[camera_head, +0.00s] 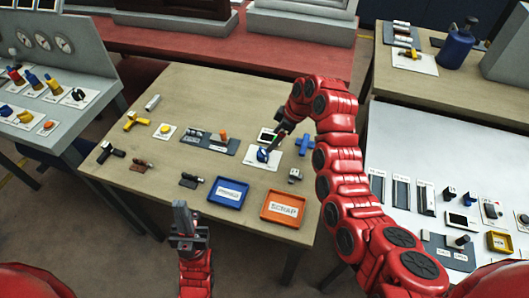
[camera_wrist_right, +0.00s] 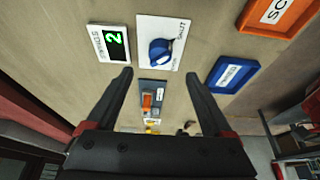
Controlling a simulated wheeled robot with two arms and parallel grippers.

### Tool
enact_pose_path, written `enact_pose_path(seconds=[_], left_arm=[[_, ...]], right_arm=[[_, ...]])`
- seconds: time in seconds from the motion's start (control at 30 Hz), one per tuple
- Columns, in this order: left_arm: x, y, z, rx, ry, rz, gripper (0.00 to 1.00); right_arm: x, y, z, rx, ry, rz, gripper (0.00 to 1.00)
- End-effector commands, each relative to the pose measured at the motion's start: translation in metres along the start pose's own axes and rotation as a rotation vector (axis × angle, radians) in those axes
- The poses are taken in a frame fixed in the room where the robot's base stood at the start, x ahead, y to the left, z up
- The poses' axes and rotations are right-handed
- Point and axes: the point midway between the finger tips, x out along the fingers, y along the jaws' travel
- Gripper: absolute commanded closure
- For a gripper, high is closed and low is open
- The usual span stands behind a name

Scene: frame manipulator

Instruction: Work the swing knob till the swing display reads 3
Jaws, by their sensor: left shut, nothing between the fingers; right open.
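A blue knob (camera_head: 263,155) sits on a white plate on the wooden table; it also shows in the right wrist view (camera_wrist_right: 160,51). A small display (camera_wrist_right: 112,43) beside it shows a green 2; its sideways label is too small to read surely. In the head view the display (camera_head: 268,135) is just behind the knob. My right gripper (camera_wrist_right: 162,80) is open and empty, with its fingers apart above the table and clear of the knob. My left gripper (camera_head: 181,207) is shut and empty, near the table's front edge, away from the knob.
A blue tray (camera_head: 229,193) and an orange SCRAP tray (camera_head: 298,209) stand at the table's front. A blue cross-shaped piece (camera_head: 305,145) lies right of the knob. A grey panel with an orange part (camera_head: 209,142) is left of it. Side benches hold other items.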

Motion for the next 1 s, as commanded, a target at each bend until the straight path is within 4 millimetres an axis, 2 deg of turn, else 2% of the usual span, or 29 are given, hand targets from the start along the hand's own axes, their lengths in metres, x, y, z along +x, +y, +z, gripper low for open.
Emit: enact_pose_path(seconds=[0.2,0.43,0.7,1.0], left_arm=[[0.016,-0.001,-0.003,0.000,0.000,0.000,1.00],[0.022,-0.001,-0.004,0.000,0.000,0.000,1.00],[0.024,-0.001,-0.004,0.000,0.000,0.000,1.00],[0.024,-0.001,-0.004,0.000,0.000,0.000,1.00]], right_arm=[[0.044,-0.002,-0.001,-0.001,-0.002,-0.007,0.15],[0.074,-0.001,-0.002,-0.003,-0.002,-0.003,0.15],[0.091,-0.001,-0.001,0.000,0.001,-0.002,0.15],[0.093,0.000,-0.001,0.000,0.002,0.000,0.15]])
